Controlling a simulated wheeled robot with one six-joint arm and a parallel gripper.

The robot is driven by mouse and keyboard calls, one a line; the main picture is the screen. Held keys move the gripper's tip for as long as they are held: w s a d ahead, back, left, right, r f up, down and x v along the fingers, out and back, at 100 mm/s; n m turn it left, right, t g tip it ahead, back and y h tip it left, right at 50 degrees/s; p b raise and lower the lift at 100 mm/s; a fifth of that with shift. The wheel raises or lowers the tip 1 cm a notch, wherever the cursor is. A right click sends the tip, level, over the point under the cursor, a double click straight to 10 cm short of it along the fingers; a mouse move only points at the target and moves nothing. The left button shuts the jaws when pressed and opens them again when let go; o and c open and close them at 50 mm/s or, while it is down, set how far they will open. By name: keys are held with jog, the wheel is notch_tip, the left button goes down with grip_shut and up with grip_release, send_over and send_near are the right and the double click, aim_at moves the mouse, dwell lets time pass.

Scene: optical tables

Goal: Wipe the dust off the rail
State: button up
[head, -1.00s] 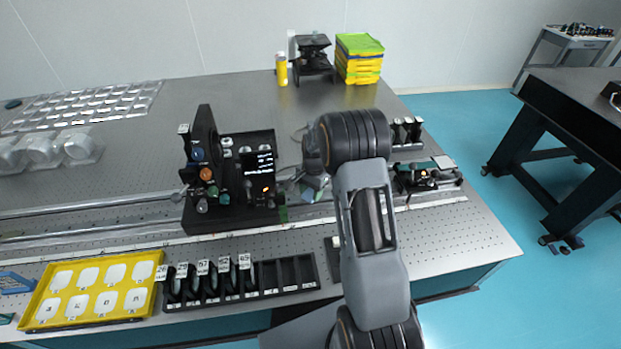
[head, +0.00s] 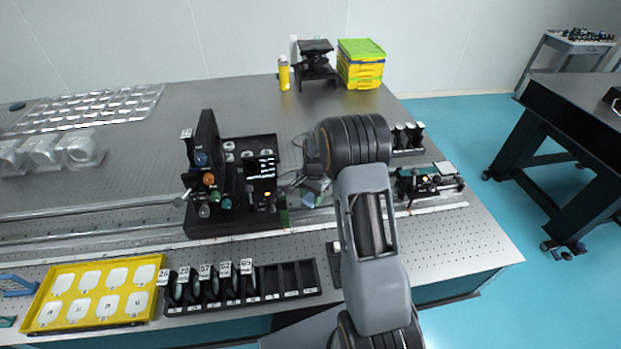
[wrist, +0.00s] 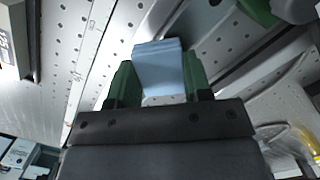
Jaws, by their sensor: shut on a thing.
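The rail (head: 90,208) runs along the table as long silvery bars, passing the black optics mount and continuing right behind my arm. My gripper (head: 312,192) is low over the rail line, right of the mount and partly hidden by my arm. In the wrist view its green fingers (wrist: 158,82) are shut on a folded light-blue wipe (wrist: 158,62), which sticks out past the fingertips. A silvery rail bar (wrist: 250,72) runs diagonally beside the right finger. I cannot tell whether the wipe touches the rail. Dust cannot be made out.
The black mount with knobs and a small display (head: 262,168) stands close left of my gripper. Another small device (head: 428,182) sits on the right. A black slotted holder (head: 290,280) and a yellow tray (head: 150,262) lie in front. The perforated table behind has free room.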

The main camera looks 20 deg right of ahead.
jog(key=r+p, duration=0.1)
jog(key=r, duration=0.2)
jog(key=shift+d, duration=0.2)
jog(key=shift+r+p, duration=1.45)
jog(key=shift+r, duration=0.85)
jog(key=shift+f, duration=0.1)
